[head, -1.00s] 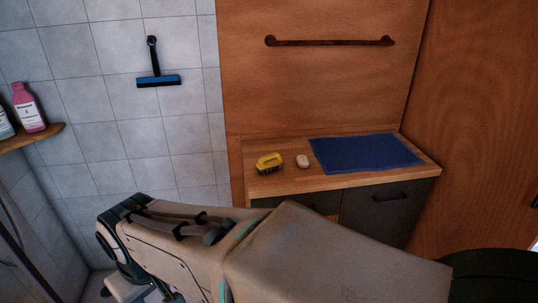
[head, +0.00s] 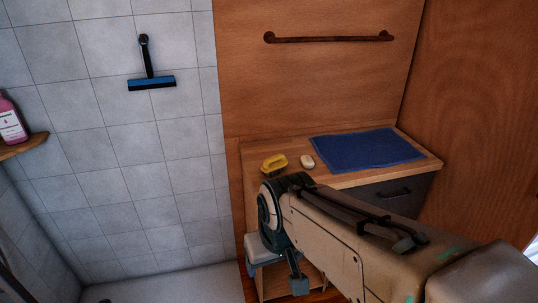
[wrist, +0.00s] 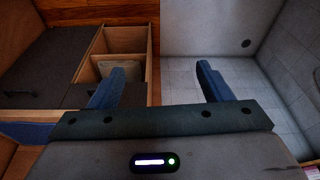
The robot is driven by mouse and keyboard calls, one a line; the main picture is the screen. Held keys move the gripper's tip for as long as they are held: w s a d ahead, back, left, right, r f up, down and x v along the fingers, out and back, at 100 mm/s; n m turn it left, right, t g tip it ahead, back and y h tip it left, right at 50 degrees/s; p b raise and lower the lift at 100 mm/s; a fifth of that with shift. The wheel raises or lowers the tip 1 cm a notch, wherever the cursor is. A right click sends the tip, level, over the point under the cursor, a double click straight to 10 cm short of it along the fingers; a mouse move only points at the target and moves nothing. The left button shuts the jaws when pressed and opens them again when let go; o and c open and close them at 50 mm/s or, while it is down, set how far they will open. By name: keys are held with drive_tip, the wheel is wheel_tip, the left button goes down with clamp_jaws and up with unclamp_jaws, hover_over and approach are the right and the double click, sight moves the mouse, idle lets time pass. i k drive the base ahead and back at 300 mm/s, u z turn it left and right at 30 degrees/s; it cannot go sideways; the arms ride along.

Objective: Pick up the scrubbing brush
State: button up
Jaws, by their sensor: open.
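The scrubbing brush (head: 273,163) has a yellow top and dark bristles. In the head view it sits on the wooden counter (head: 350,178), near its left end and left of a bar of soap. My gripper (wrist: 158,88) is open in the wrist view, with nothing between its two blue fingers. In the head view part of it (head: 299,284) shows below my wrist, lower than the counter top and in front of the cabinet. The brush is not visible in the wrist view.
The pale soap (head: 307,161) lies just right of the brush, and a blue mat (head: 366,149) lies beyond it. A towel bar (head: 328,37) and a squeegee (head: 152,82) hang on the walls. Below the counter is an open compartment (wrist: 125,42).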

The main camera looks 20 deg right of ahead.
sight(275, 163)
drive_tip(key=z, duration=0.5)
drive_tip(key=k, duration=0.55)
drive_tip(key=u, duration=0.45)
drive_tip(key=i, duration=1.55)
drive_tip(key=z, duration=0.95)
drive_tip(key=i, duration=0.3)
drive_tip(key=z, duration=0.35)
